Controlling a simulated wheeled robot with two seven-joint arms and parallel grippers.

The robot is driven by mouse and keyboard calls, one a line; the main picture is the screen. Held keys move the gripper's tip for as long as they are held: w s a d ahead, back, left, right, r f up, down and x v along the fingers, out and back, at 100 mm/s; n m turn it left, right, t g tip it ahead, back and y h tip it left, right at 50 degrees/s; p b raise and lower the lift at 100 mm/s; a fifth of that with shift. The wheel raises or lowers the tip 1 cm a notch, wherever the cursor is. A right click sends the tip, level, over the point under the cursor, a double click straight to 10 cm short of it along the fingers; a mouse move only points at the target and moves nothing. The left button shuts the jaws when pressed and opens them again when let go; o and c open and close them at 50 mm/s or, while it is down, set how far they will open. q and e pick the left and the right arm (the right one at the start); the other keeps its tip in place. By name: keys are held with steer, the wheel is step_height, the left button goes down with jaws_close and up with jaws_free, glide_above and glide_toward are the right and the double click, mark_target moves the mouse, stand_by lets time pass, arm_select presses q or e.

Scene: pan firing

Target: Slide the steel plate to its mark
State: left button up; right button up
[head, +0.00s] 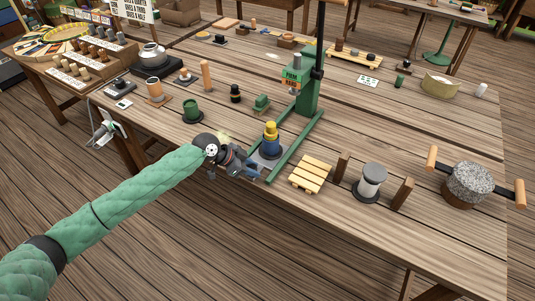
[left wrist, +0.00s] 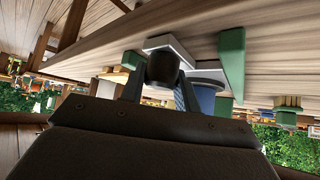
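The steel plate (head: 266,157) is a flat grey plate lying between the green legs of a press on the wooden table. A blue piece with a yellow top (head: 270,138) stands on it. My left gripper (head: 247,166) is low at the plate's near left side. In the left wrist view, the pale plate (left wrist: 172,44) shows with a dark round knob (left wrist: 163,69) between my fingertips. Whether the fingers press on the knob is not clear. The mark cannot be made out. My right gripper is out of view.
The green press (head: 309,95) stands behind the plate, with a tall black post. A slatted wooden rack (head: 311,174) and a grey spool (head: 372,181) between wooden blocks are to the right. A green pot (head: 191,112) and other small pieces stand to the left.

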arm_select(q)
steer(key=c, duration=0.4)
steer(key=shift+w, duration=0.15)
